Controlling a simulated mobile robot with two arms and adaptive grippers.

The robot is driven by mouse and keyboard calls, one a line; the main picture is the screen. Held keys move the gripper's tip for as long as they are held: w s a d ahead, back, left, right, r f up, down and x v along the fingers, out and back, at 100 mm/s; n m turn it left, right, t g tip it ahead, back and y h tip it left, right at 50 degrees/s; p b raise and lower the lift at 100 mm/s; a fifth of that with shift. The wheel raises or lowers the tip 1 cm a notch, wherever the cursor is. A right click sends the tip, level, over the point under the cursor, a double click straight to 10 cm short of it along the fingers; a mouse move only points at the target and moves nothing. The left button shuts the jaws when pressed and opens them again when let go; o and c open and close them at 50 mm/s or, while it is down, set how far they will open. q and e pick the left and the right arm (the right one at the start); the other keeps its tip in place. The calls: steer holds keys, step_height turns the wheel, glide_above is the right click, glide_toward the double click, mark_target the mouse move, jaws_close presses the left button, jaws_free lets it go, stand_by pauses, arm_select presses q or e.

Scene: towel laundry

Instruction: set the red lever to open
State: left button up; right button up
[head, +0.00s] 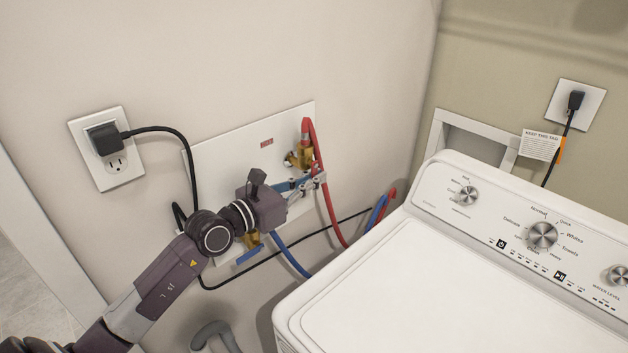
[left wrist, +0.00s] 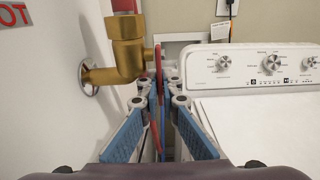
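In the head view the brass hot valve (head: 303,155) sits high on a white wall panel, with the red hose at it. The left wrist view shows this brass valve (left wrist: 127,58) up close. The red lever (left wrist: 158,70) shows there nearly edge-on, as a narrow upright strip at the valve's stem. My left gripper (head: 318,181) is at the panel just below the valve. Its blue-padded fingers (left wrist: 161,88) stand on either side of the lever, with their tips close together. I cannot tell whether they press on it. My right gripper is out of view.
A white washing machine (head: 400,285) stands to the right. Red (head: 330,205) and blue (head: 290,258) hoses and a black cord (head: 187,160) run near my left arm. A wall outlet (head: 113,165) is at left. A grey curved pipe (head: 215,330) is below.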

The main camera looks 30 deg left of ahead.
arm_select(q)
steer(key=shift+o, duration=0.7)
steer(key=shift+s+a, duration=0.1)
steer(key=shift+s, duration=0.05)
steer(key=v, duration=1.1)
steer(key=shift+s, duration=0.35)
steer(key=shift+a, duration=0.15)
